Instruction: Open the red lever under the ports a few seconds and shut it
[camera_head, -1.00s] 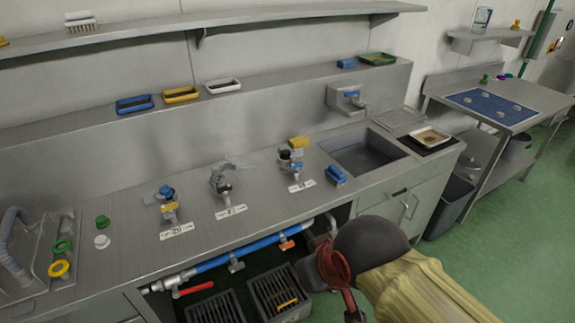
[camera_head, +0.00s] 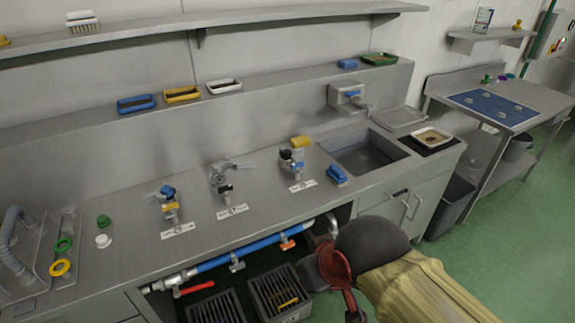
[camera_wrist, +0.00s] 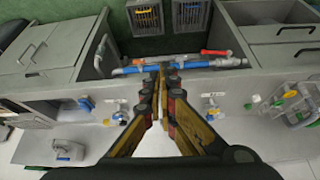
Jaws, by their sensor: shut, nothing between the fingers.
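The red lever (camera_head: 194,289) sits at the left end of the blue pipe (camera_head: 245,250) under the counter's front edge, lying roughly along the pipe. In the wrist view the red lever (camera_wrist: 215,52) is at the upper right, beside the pipe's metal valve end. My gripper (camera_wrist: 163,66) is shut and empty, its tips appearing over the blue pipe, left of the lever and apart from it. Three tap ports, left (camera_head: 170,208), middle (camera_head: 222,182) and right (camera_head: 292,162), stand on the counter with labels.
An orange lever (camera_head: 287,243) is on the pipe's right part. Two slatted crates, left (camera_head: 215,307) and right (camera_head: 278,292), stand below the pipe. A sink (camera_head: 365,155) is at the right of the counter. Green floor is open at the right.

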